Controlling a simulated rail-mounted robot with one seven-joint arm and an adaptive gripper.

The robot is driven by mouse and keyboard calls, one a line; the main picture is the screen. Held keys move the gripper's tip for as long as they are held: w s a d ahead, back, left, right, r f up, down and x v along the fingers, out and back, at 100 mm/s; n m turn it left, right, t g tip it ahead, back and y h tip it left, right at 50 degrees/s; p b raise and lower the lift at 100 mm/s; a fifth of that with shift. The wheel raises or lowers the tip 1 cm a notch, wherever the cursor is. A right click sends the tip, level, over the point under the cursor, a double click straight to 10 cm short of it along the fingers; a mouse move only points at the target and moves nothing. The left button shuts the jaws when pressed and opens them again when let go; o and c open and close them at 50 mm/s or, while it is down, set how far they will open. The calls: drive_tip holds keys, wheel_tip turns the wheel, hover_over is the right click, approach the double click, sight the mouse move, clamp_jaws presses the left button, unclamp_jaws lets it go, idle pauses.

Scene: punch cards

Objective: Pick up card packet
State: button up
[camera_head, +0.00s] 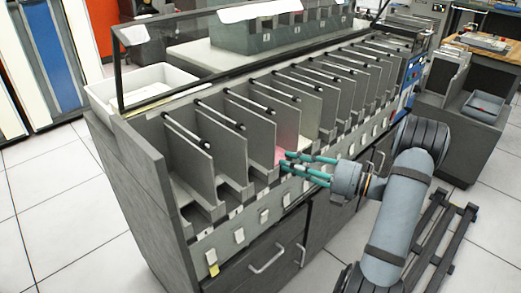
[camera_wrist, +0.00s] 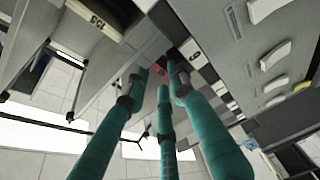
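A pinkish-red card packet (camera_head: 279,156) shows in one slot of the grey sorter, low between two upright dividers and partly hidden by my fingers. A small reddish patch (camera_wrist: 158,68) in the wrist view, between the fingertips, seems to be the same packet; most of it is hidden. My gripper (camera_head: 287,160) has teal fingers and reaches in from the right at the front of that slot. In the wrist view the fingertips (camera_wrist: 158,75) stand apart around the reddish patch. I see no clear contact with the packet.
The sorter's row of tall grey dividers (camera_head: 222,134) stands close on both sides of the fingers. Its front panel (camera_head: 205,250) has pale tabs and drawer handles. A white bin (camera_head: 150,82) sits at the back left. A grey cart with a tray (camera_head: 483,108) is at right.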

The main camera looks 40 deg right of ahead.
sight(279, 153)
drive_tip(key=x, duration=0.3)
drive_tip(key=shift+w+a, duration=0.2)
drive_tip(key=shift+w, duration=0.1)
drive_tip(key=shift+c, duration=1.2)
clamp_jaws()
